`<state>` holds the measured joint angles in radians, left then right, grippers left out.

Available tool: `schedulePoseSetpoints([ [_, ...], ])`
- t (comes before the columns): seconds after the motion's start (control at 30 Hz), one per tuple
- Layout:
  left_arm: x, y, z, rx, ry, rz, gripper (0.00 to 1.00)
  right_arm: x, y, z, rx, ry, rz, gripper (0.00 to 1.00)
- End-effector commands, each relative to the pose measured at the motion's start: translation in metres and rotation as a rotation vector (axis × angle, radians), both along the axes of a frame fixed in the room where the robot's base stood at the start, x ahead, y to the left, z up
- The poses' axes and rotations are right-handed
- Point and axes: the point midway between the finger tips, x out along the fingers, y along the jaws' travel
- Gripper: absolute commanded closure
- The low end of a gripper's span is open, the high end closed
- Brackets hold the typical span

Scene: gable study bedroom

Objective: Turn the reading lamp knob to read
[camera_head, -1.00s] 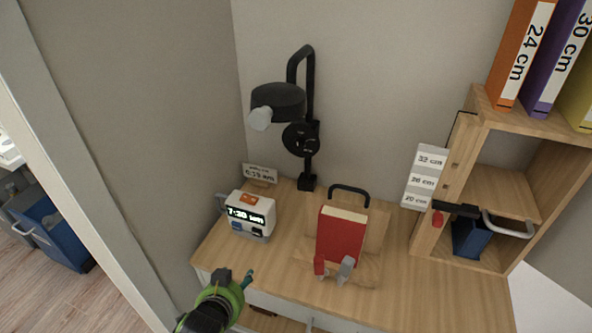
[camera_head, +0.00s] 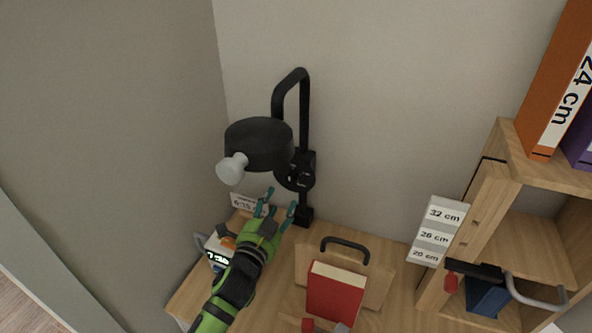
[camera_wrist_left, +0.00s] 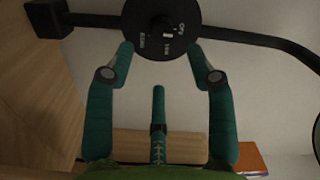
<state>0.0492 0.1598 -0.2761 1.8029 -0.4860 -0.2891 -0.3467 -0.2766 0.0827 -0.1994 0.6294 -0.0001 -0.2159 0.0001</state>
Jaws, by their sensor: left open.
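The black reading lamp (camera_head: 260,146) stands at the back of the desk against the wall, with a pale bulb (camera_head: 231,169) at its head. Its round black knob dial (camera_head: 297,173) sits on the post; in the left wrist view the dial (camera_wrist_left: 160,26) shows small white markings, OFF among them, and a white mark near its centre. I cannot read the other labels surely. My left gripper (camera_head: 277,203) is open and empty below the dial. In the wrist view its teal fingertips (camera_wrist_left: 163,50) lie either side of the dial's lower part. Contact cannot be told. My right gripper is not in view.
A clock (camera_head: 217,260) is partly hidden behind my left arm, near a small time card (camera_head: 243,203). A red book (camera_head: 334,292) stands on a wooden holder to the right. A wooden shelf (camera_head: 483,215) with binders stands at the right.

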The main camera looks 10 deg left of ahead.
Motion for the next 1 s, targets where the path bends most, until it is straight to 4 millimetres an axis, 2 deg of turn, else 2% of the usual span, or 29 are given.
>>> schedulePoseSetpoints([
  [0.17, 0.006, -0.001, 0.0, -0.002, 0.001, 0.001, 0.45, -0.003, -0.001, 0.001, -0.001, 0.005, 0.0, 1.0],
  [0.4, 0.039, -0.005, 0.001, -0.003, 0.001, 0.002, 0.45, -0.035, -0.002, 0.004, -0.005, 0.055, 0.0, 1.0],
  [0.5, 0.052, -0.007, 0.001, -0.003, 0.002, 0.002, 0.45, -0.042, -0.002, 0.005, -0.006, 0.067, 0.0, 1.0],
  [0.7, 0.068, -0.009, 0.0, -0.004, 0.001, 0.001, 0.45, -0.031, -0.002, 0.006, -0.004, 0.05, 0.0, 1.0],
  [0.87, 0.07, -0.009, -0.001, -0.003, 0.002, 0.001, 0.45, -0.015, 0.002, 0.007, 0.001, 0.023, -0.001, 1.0],
  [1.0, 0.07, -0.009, -0.001, -0.003, 0.002, 0.001, 0.45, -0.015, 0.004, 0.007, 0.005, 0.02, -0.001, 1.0],
])
